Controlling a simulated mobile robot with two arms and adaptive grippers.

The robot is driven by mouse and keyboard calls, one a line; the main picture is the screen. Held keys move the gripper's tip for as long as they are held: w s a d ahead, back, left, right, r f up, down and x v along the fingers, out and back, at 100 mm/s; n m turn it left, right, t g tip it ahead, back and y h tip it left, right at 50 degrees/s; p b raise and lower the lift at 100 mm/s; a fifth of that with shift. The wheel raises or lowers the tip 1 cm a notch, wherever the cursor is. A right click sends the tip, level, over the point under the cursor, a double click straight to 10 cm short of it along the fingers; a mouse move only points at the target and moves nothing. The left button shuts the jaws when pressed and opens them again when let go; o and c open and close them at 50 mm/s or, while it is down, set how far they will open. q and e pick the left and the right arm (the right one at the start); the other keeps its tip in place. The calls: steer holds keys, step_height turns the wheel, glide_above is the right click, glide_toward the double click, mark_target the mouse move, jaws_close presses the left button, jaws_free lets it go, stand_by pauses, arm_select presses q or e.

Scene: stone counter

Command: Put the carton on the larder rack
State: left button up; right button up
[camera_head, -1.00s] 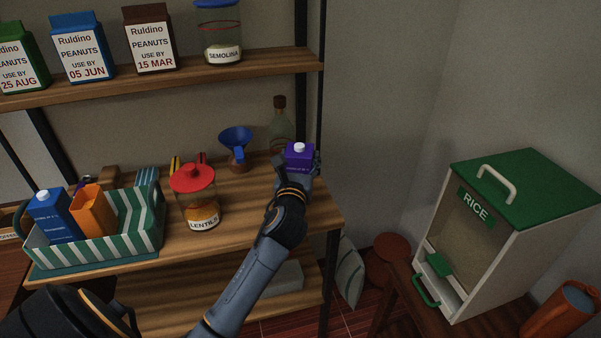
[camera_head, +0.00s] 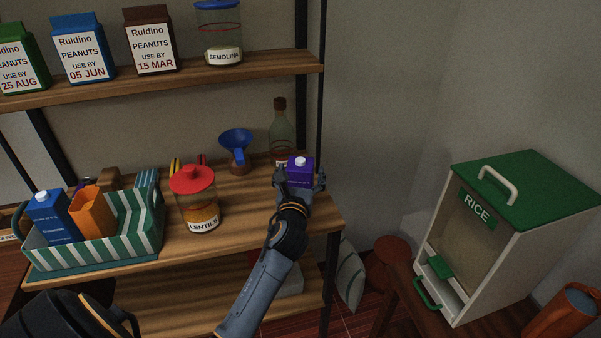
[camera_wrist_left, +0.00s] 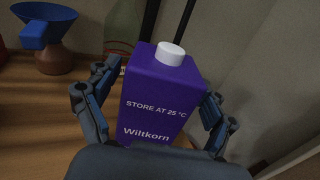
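The purple carton (camera_head: 300,173) with a white cap appears to stand upright at the right end of the rack's middle shelf (camera_head: 245,213). In the left wrist view the carton (camera_wrist_left: 160,95) reads "STORE AT 25 °C" and "Wiltkorn". My left gripper (camera_head: 300,182) is around the carton, one finger on each side. In the left wrist view its fingers (camera_wrist_left: 152,108) are spread, with a visible gap on the left and the right finger close to the carton. The carton's base is hidden by the gripper. My right gripper is not in view.
A green bottle (camera_head: 282,128) stands just behind the carton. A blue funnel (camera_head: 236,140) and a red-lidded lentils jar (camera_head: 200,205) are to the left. A striped basket (camera_head: 140,228) holds a blue and an orange carton. A rice dispenser (camera_head: 520,230) stands at right.

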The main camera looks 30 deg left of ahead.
arm_select(q)
steer(key=shift+s+r, duration=0.1)
steer(key=v, duration=1.2)
steer(key=w+d+f+n+g+h, duration=0.1)
steer(key=d+f+n+h, duration=0.3)
steer(key=f, duration=0.5)
steer(key=d+f+n+g+h, duration=0.1)
steer(key=d+f+n+h, duration=0.1)
steer(key=d+f+n, duration=0.5)
steer(key=s+f+n+g+h, duration=0.1)
steer(key=s+f+n+g, duration=0.2)
steer(key=f, duration=0.9)
steer(key=s+f+n+g+h, duration=0.1)
steer(key=s+f+n, duration=0.3)
steer(key=f, duration=0.7)
steer(key=s+f+n+g, duration=0.5)
steer(key=s+f, duration=1.1)
steer(key=s, duration=0.2)
steer(key=s+a+f+n+g, duration=0.1)
steer(key=s+f+n+g, duration=0.1)
steer(key=s, duration=0.7)
steer(key=s+a+f+n+g, duration=0.1)
steer(key=s+f+n+g, duration=0.1)
steer(key=s+f, duration=0.3)
steer(key=s+n+b, duration=0.1)
steer(key=s, duration=0.3)
steer(key=shift+a, duration=0.2)
